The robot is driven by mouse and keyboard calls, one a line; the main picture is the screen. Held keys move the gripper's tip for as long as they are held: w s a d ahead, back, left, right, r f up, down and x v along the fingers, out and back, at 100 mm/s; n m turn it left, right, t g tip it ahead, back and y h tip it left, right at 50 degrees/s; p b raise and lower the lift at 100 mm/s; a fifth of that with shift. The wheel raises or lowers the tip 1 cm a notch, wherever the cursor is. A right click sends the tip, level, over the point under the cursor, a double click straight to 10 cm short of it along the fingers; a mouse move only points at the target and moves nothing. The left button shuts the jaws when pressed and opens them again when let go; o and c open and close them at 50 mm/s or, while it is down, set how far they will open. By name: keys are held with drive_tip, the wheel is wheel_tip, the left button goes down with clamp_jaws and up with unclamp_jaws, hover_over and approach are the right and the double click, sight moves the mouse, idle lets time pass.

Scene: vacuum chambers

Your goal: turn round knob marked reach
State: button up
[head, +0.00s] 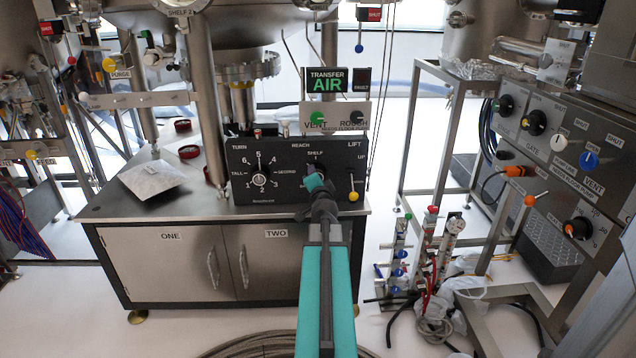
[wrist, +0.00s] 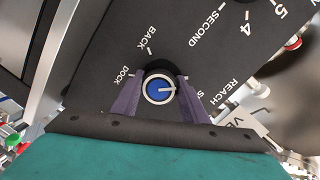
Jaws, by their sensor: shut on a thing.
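The round knob (wrist: 159,89) of the reach dial has a blue cap with a white pointer line, which points to the right in the wrist view. BACK, DOCK and REACH are printed around it, and a label starting with S is partly covered. My gripper (wrist: 157,84) is shut on the knob, one purple-grey finger on each side. In the head view, my gripper (head: 317,182) is at the right half of the black control panel (head: 236,158), below the words REACH and SHELF, and mostly hides the knob.
Left of it on the panel is a numbered TURN dial (head: 260,181). Close on the right is the LIFT lever with a yellow ball (head: 353,197). Above stand a VENT and ROUGH plate (head: 335,117) and a TRANSFER AIR sign (head: 325,80). A metal frame (head: 402,160) stands to the right.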

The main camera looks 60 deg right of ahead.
drive_tip(key=m+b, duration=0.2)
drive_tip(key=m, duration=0.2)
drive_tip(key=shift+f+t+b, duration=0.2)
drive_tip(key=shift+t+b, duration=0.1)
drive_tip(key=shift+b, duration=0.05)
drive_tip(key=shift+r+m+t+b, duration=0.1)
drive_tip(key=shift+m+t+b, duration=0.5)
drive_tip(key=shift+m, duration=1)
drive_tip(key=o, duration=1)
drive_tip(key=shift+r, duration=0.1)
